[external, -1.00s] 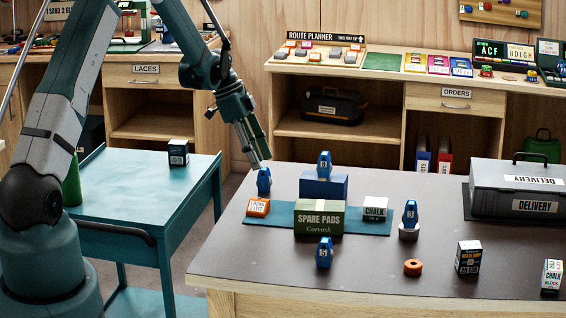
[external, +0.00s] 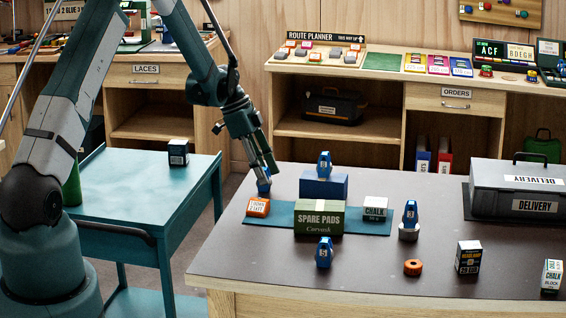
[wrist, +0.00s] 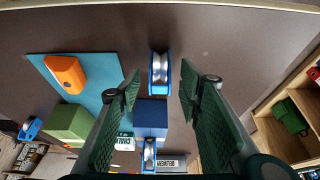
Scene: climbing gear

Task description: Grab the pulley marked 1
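Several blue pulleys stand on the dark table. One pulley (external: 264,186) is at the far left of the table, right under my gripper (external: 266,168), which partly covers it; its number is not readable now. In the wrist view that pulley (wrist: 160,75) lies between my two spread fingers, beyond their tips, with a blue frame and silver wheel. My gripper is open and empty. Another pulley (external: 324,164) sits on a blue box (external: 324,186). One marked 5 (external: 324,252) is at the front, and one apparently marked 3 (external: 410,214) is on a grey round stand.
An orange box (external: 258,207) stands close in front of the left pulley. The green SPARE PADS box (external: 318,217) and a CHALK box (external: 375,208) are on a teal mat (external: 282,217). A grey DELIVERY case (external: 520,190) is at the right. The table's left front is clear.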

